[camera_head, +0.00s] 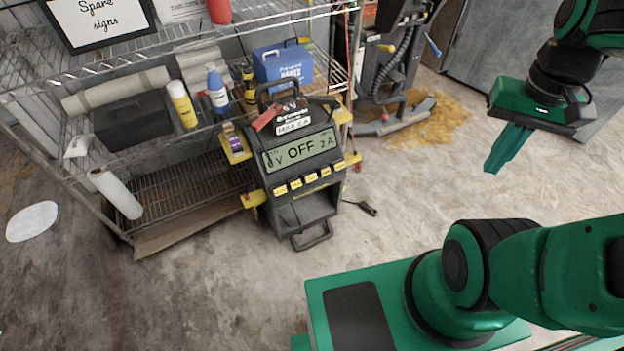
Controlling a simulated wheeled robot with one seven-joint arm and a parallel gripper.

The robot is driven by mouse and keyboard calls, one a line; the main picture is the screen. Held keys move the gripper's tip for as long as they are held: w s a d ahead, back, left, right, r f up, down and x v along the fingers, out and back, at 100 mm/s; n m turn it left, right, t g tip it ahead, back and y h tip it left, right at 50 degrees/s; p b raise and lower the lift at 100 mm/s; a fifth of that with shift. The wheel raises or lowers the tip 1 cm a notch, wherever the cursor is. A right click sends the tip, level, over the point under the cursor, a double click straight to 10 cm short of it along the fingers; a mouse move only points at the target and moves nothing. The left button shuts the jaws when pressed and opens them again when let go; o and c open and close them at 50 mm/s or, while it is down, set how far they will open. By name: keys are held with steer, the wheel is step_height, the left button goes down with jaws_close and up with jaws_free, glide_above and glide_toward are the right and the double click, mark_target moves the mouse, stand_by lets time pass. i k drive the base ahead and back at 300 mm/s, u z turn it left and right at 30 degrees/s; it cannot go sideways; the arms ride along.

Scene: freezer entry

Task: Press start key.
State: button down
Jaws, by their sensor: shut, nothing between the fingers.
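A dark grey charger-like machine (318,206) stands upright on the floor in front of the wire shelf. Its display (300,151) reads "OFF", with a "V" at its left and "2A" at its right. A row of small yellow keys (296,184) sits below the display; their labels are too small to read, so I cannot tell which is the start key. My gripper (492,170) is at the upper right, shut and empty, fingers pointing down and left. It is well to the right of the machine and touches nothing.
A wire shelf (200,182) behind the machine holds a yellow bottle (182,106), a blue bottle (218,94) and a blue box (284,68). A black cable end (365,208) lies on the floor. Clear floor (430,180) lies between my gripper and the machine.

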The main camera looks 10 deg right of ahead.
mark_target(313, 177)
steer(key=z, duration=2.5)
steer(key=i, duration=0.45)
steer(key=u, duration=2.5)
